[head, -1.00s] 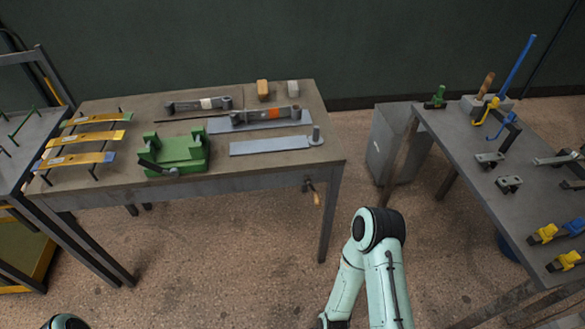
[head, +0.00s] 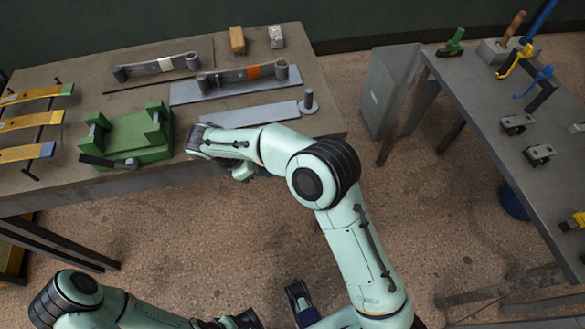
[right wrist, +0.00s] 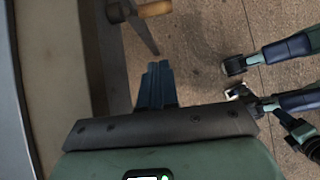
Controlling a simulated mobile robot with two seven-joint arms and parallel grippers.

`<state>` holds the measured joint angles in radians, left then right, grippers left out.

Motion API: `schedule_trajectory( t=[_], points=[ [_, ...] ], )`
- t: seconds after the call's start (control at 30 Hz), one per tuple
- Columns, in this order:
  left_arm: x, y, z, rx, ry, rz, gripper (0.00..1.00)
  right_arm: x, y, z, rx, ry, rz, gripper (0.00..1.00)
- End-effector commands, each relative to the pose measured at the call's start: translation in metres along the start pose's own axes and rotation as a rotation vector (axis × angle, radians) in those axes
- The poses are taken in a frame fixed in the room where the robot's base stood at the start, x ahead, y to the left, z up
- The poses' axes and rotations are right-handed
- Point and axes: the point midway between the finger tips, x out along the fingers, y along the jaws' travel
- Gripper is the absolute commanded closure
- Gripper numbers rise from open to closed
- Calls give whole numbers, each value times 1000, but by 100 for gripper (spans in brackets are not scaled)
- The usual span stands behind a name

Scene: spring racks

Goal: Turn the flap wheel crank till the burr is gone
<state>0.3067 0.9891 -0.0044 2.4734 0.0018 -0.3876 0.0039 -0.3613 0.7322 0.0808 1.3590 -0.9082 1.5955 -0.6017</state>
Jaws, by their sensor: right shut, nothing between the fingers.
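The crank shows in the right wrist view as a wooden handle (right wrist: 155,9) beside a grey metal crank arm (right wrist: 142,32), partly cut off by the top edge. In the head view my right arm covers the crank's place at the table front. My right gripper (right wrist: 155,84) is shut and empty, its blue fingers just short of the crank arm and apart from the handle. Only a bit of it shows in the head view, by the table's front edge. My left arm is low at the left; its fingers cannot be made out. I cannot make out a burr.
The table (head: 60,185) holds a green fixture (head: 130,138), grey leaf springs (head: 155,67), a grey flat bar (head: 250,114) with an upright post, and yellow springs (head: 30,122) at left. A second table (head: 475,130) with tools stands right. Open floor lies between.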

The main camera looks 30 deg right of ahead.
Motion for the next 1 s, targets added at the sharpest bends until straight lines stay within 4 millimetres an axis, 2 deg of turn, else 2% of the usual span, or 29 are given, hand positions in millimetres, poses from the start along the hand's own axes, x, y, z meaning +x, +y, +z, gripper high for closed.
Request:
schedule_trajectory(
  t=[0.17, 0.57, 0.73, 1.0],
  points=[
    [2, -1, -1, 0, 3, 0, 49, 22, -1, 1, 0, -5, -5, 100],
    [8, -1, -5, 1, 15, 3, 49, 105, -1, 3, 2, -4, -7, 100],
    [8, -1, -5, 1, 16, 4, 49, 120, -1, 22, 2, -2, -6, 100],
    [8, -1, -5, 1, 16, 4, 49, 127, -1, 29, 0, -1, -4, 100]
  ],
)
